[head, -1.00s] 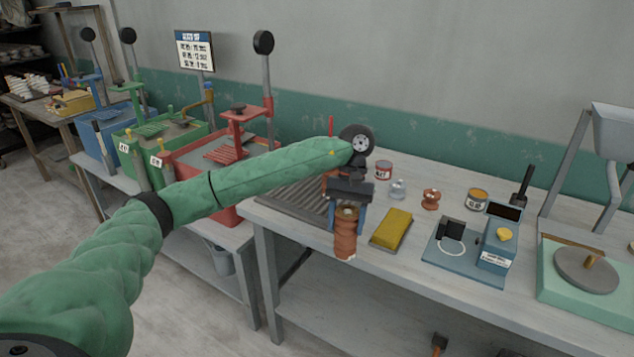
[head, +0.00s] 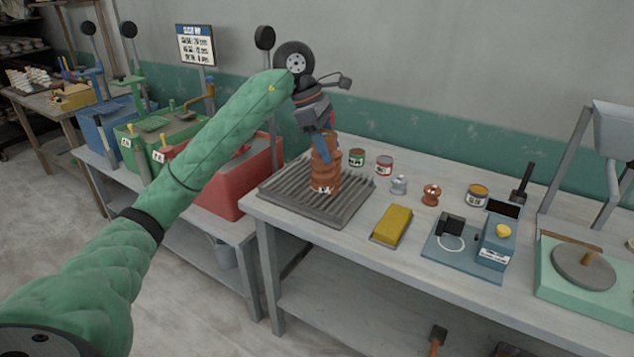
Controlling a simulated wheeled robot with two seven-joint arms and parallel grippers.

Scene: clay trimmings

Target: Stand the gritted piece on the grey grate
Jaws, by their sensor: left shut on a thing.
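The gritted piece (head: 325,173) is a reddish-brown ridged clay column with pale specks near its foot. It is upright over the right part of the grey grate (head: 290,192), a ribbed slab at the left end of the table. Its foot appears to be on or just above the ribs; I cannot tell if it touches. My left gripper (head: 325,150) is shut on the upper part of the piece, its blue fingers partly hiding it. My right gripper is not in view.
Right of the grate are small cans (head: 384,166), a yellow sponge-like block (head: 392,225), a small copper-coloured piece (head: 431,194) and a blue device (head: 495,242). A red bin (head: 225,190) stands left of the table. The grate's left part is clear.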

